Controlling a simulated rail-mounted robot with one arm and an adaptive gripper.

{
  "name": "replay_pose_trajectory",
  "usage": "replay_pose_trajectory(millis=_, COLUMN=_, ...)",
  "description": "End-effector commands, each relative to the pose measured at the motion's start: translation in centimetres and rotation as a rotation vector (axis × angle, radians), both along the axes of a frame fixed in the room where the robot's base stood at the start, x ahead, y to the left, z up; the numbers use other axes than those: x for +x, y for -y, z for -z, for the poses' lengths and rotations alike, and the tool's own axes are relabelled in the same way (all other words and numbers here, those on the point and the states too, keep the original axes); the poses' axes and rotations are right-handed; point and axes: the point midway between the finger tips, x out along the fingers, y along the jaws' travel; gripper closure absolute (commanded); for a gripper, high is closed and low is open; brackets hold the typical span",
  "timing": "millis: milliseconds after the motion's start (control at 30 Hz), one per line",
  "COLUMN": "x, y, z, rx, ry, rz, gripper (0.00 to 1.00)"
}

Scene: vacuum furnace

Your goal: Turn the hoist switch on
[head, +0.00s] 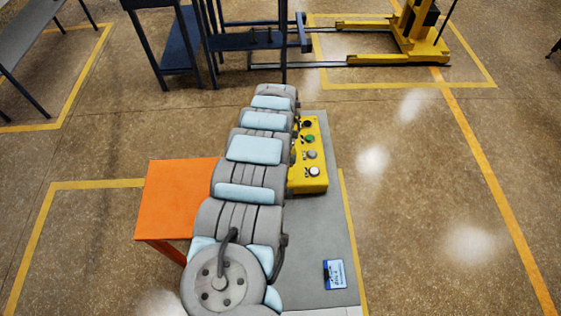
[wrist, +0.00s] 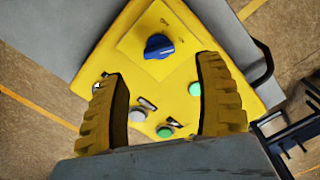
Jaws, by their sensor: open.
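The yellow control box (wrist: 120,62) fills much of the wrist view. A blue rotary switch (wrist: 158,46) sits on its raised square plate, with small dark lettering beside it that is too blurred to read surely. My gripper (wrist: 161,68) is open, its two ribbed yellow fingers wide apart. The blue switch shows beyond the fingertips, between their lines, and no contact is visible. The yellow control box (head: 320,176) also stands on the grey table in the head view, right of my arm. My arm hides my gripper and the blue switch there.
Green buttons (wrist: 194,89) and a pale button (wrist: 137,114) sit on the same panel, close to the fingers. In the head view, a blue-and-white tag (head: 334,274) lies on the grey table (head: 328,225), and an orange table (head: 178,195) stands left. A yellow lift (head: 412,40) stands behind.

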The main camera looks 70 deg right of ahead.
Motion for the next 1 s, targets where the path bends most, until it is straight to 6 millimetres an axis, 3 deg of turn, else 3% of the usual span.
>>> replay_pose_trajectory(millis=200, x=0.1, y=-0.1, z=-3.7, rx=0.0, ry=0.002, rz=-0.002, gripper=0.3)
replay_pose_trajectory(millis=400, x=0.1, y=0.1, z=-5.6, rx=-0.003, ry=0.003, rz=-0.001, gripper=0.3)
replay_pose_trajectory(millis=1000, x=0.0, y=0.0, z=-6.1, rx=-0.001, ry=0.001, rz=0.0, gripper=0.3)
